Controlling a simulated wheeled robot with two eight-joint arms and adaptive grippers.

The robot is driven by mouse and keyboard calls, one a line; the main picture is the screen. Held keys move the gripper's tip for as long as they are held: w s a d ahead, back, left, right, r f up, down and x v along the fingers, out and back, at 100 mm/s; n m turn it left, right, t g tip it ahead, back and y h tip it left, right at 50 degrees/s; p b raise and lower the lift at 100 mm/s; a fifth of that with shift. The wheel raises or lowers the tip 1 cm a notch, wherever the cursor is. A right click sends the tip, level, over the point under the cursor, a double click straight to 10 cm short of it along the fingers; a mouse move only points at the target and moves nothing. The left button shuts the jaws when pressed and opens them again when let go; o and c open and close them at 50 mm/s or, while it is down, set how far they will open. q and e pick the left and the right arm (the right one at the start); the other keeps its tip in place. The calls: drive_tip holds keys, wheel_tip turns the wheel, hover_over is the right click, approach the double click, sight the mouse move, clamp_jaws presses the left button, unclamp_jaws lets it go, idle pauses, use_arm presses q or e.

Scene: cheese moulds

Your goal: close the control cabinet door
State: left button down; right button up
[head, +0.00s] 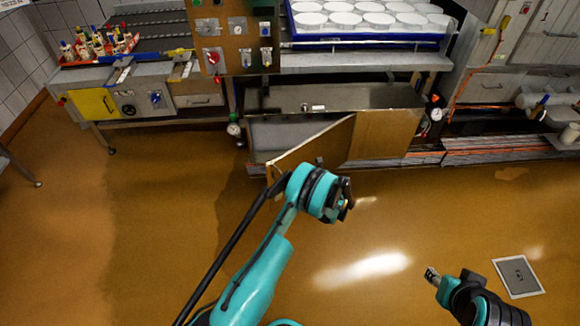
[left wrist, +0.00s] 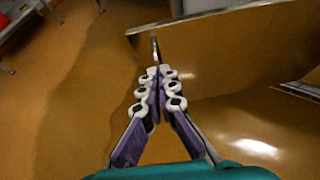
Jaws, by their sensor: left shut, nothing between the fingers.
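The control cabinet door (head: 318,146) is a brown-gold panel under the machine, standing ajar and angled out toward me. Its free edge is at the left, and the pale cabinet interior (head: 285,133) shows behind it. My left gripper (head: 345,192) is in front of the door, near its lower part. In the left wrist view the fingers (left wrist: 158,72) are shut and empty, pointing toward the door panel (left wrist: 225,50) close to its free edge. Whether they touch the door cannot be told. My right gripper (head: 432,275) is low at the right, away from the door; its finger opening is unclear.
A blue-edged tray of white moulds (head: 368,38) stands above the cabinet. A bench with bottles (head: 95,45) is at the left. Pipes and a gauge (head: 436,114) are right of the cabinet. A floor drain (head: 518,277) lies at the right. The wet brown floor is largely clear.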

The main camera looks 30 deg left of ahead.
use_arm(q)
drive_tip(key=b, duration=0.3)
approach(278, 163)
wheel_tip(278, 163, down, 3)
drive_tip(key=a, duration=0.1)
drive_tip(key=w+a+b, duration=0.1)
drive_tip(key=a+f, duration=0.1)
drive_tip(key=a, duration=0.1)
drive_tip(key=shift+w, duration=0.4)
drive_tip(key=shift+w+a+r+b, duration=0.25)
drive_tip(key=shift+a+b, duration=0.1)
drive_tip(key=shift+a, duration=0.15)
drive_tip(key=shift+a, duration=0.1)
